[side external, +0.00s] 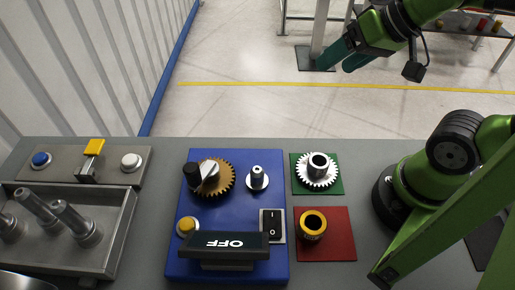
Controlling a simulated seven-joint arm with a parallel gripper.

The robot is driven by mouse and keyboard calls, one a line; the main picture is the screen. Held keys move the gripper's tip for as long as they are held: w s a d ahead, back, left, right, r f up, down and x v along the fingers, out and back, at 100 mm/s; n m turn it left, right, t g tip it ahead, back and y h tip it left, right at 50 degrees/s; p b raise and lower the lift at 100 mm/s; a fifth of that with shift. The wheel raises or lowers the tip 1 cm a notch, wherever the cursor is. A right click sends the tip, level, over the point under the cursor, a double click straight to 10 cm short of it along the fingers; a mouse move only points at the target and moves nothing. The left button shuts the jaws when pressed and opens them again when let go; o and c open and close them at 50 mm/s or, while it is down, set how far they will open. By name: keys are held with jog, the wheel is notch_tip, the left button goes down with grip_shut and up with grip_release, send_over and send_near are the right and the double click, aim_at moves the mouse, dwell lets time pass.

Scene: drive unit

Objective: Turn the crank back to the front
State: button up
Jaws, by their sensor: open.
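The crank (207,170) is a light metal arm with a black knob (192,175). It sits on a bronze-coloured gear (228,180) at the upper left of the blue drive unit plate (245,222). The knob lies to the left of the crank's far end in the picture. My gripper (346,62) is at the top right, high above and well away from the crank. Its two teal fingers are apart and nothing shows between them.
The blue plate also bears a bare metal post (257,178), a yellow button (187,226), a black rocker switch (272,226) and an OFF sign (225,244). A steel gear (318,178) and yellow-rimmed collar (313,225) lie on pads. A metal tray (120,235) stands left.

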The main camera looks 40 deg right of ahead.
jog(key=shift+w+a+f+n+g, duration=0.25)
jog(key=shift+a+f, duration=0.05)
jog(key=shift+a, duration=0.25)
jog(key=shift+w+a+f+n+g, duration=0.2)
jog(key=shift+a+f+n+g, duration=0.1)
jog(key=shift+a, duration=0.2)
jog(key=shift+c, duration=0.8)
notch_tip(320, 180, up, 6)
jog(key=n+g+h, duration=0.2)
jog(key=n+g, duration=0.4)
jog(key=n, duration=3)
send_over(190, 166)
notch_tip(190, 166, down, 17)
jog(key=shift+c, duration=0.2)
